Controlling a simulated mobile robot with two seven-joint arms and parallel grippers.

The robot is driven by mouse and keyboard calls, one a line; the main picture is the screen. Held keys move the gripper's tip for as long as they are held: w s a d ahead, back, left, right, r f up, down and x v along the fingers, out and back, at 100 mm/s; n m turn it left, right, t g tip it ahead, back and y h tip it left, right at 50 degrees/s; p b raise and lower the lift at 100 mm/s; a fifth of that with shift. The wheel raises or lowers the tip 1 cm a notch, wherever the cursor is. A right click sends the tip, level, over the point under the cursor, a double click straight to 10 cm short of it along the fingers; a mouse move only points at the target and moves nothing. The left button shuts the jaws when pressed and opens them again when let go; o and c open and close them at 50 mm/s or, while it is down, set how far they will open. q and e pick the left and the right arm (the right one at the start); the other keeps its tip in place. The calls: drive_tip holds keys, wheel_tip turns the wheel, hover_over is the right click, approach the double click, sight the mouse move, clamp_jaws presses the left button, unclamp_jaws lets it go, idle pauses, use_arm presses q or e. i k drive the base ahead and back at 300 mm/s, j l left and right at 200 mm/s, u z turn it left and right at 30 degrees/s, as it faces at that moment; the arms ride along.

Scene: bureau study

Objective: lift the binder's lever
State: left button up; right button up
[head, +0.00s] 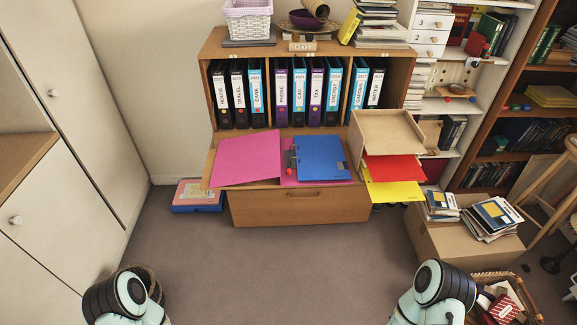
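A pink binder (245,160) lies open on the fold-down desk surface of the wooden bureau. Its left cover is spread flat, and a blue sheet or folder (321,158) lies over its right half. A small dark and metallic part, seemingly the lever mechanism (291,161), shows between the pink cover and the blue piece. It is too small to tell how the lever stands. Neither of my grippers is in view; only links of my two arms show at the bottom left and bottom right, well short of the bureau.
Upright labelled binders (282,92) fill the shelf behind the desk surface. Right of it are an open wooden tray (388,132), red and yellow folders (394,189) jutting out, and a cardboard box (455,243) with books. A blue box (197,208) stands left. The floor (270,275) in front is clear.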

sight(288, 171)
drive_tip(key=i+l+u, duration=0.45)
drive_tip(key=l+u, duration=0.2)
drive_tip(key=i+l, duration=0.05)
drive_tip(key=l, duration=0.05)
